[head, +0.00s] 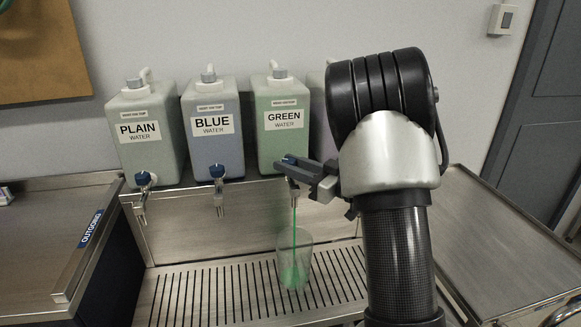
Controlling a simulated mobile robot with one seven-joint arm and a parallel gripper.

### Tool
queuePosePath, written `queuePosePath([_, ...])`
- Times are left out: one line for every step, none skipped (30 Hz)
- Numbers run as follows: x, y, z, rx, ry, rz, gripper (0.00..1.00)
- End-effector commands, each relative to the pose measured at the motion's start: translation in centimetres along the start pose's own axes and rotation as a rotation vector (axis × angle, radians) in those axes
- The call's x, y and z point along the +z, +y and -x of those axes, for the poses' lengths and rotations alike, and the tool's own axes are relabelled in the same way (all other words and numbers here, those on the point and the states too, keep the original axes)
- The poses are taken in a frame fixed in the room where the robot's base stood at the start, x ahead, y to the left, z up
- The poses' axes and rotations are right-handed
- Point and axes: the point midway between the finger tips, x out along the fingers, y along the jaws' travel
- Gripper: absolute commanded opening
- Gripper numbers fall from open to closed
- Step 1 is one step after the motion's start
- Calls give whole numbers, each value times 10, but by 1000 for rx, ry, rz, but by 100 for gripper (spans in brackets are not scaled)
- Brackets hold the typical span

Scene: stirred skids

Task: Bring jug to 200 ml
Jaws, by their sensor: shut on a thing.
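A clear jug (294,257) stands upright on the slatted drip tray (230,290), below the green water container (284,150). A thin green stream falls from that container's tap (293,190) into the jug, and some green liquid lies in its bottom. Marks on the jug are too small to read. My gripper (288,163) is at the green container's tap, shut on its handle, which it largely hides. The gripper is above the jug and apart from it.
The plain water container (145,135) and the blue water container (212,135) stand to the left on the same shelf, with no stream below their taps. A steel surface marked OUTGOING (90,228) lies at left.

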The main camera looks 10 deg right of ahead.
Motion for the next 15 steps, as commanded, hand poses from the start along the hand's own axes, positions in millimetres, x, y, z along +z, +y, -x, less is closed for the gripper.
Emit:
queuePosePath([1, 0, 0, -4, -2, -1, 4])
queuePosePath([1, 0, 0, -5, -2, -1, 4])
queuePosePath([1, 0, 0, -7, -2, -1, 4])
queuePosePath([1, 0, 0, -8, -2, -1, 4])
queuePosePath([2, 0, 0, -8, -3, -1, 4])
queuePosePath([2, 0, 0, -9, -3, -2, 4])
queuePosePath([2, 0, 0, -9, -3, -2, 4])
queuePosePath([2, 0, 0, -8, -3, -2, 4])
queuePosePath([2, 0, 0, -8, -3, -2, 4])
queuePosePath([2, 0, 0, -8, -3, -2, 4])
queuePosePath([2, 0, 0, -8, -4, -2, 4])
queuePosePath([2, 0, 0, -8, -4, -2, 4])
queuePosePath([2, 0, 0, -8, -4, -2, 4])
queuePosePath([2, 0, 0, -8, -4, -2, 32])
queuePosePath([2, 0, 0, -8, -4, -2, 39])
